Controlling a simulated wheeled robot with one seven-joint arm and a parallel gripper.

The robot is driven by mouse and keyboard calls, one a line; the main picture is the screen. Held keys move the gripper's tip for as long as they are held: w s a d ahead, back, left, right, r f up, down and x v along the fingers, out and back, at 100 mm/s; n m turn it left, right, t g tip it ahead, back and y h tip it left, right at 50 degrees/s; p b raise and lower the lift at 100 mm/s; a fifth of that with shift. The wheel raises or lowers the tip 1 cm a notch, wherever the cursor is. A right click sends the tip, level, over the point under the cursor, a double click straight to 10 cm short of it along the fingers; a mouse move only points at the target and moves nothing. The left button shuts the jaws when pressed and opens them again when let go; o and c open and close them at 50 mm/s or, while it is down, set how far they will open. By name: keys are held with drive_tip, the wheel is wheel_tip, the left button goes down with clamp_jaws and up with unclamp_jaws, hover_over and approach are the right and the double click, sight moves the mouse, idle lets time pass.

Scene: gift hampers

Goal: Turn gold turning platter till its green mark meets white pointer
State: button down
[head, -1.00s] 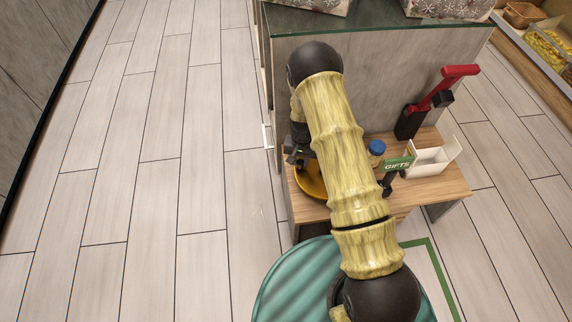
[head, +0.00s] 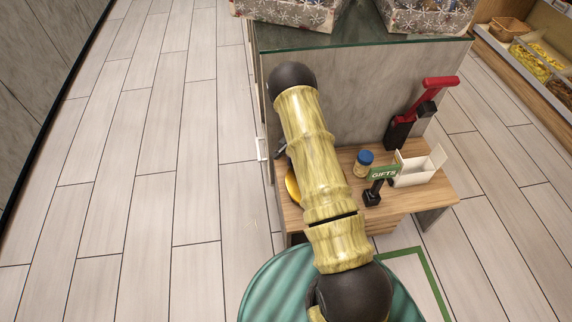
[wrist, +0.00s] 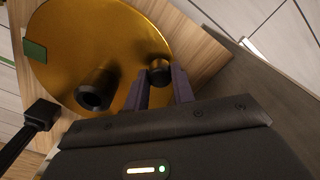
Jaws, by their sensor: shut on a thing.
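The gold turning platter (wrist: 110,25) lies flat on the wooden tabletop in the wrist view. In the head view only a sliver of the platter (head: 292,186) shows beside my arm. Its green mark (wrist: 35,50) is at the platter's left edge in the wrist view. My gripper (wrist: 161,82) is shut on the smaller knob, a finger on either side. It is hidden behind my arm in the head view. I cannot make out the white pointer.
A black-footed green GIFTS sign (head: 384,172) stands close to the platter; its foot (wrist: 42,113) shows in the wrist view. A blue-lidded jar (head: 363,163), an open white box (head: 415,170) and a red-handled black device (head: 400,130) stand to the right. A grey panel rises behind.

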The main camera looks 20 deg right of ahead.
drive_tip(key=shift+w, duration=0.1)
idle(0.3)
drive_tip(key=c, duration=1.2)
unclamp_jaws()
drive_tip(key=shift+o, duration=0.2)
drive_tip(key=shift+r, duration=0.1)
wheel_tip(320, 180, up, 17)
drive_tip(key=p, duration=0.4)
drive_tip(key=shift+r, duration=0.1)
drive_tip(key=shift+r, duration=0.1)
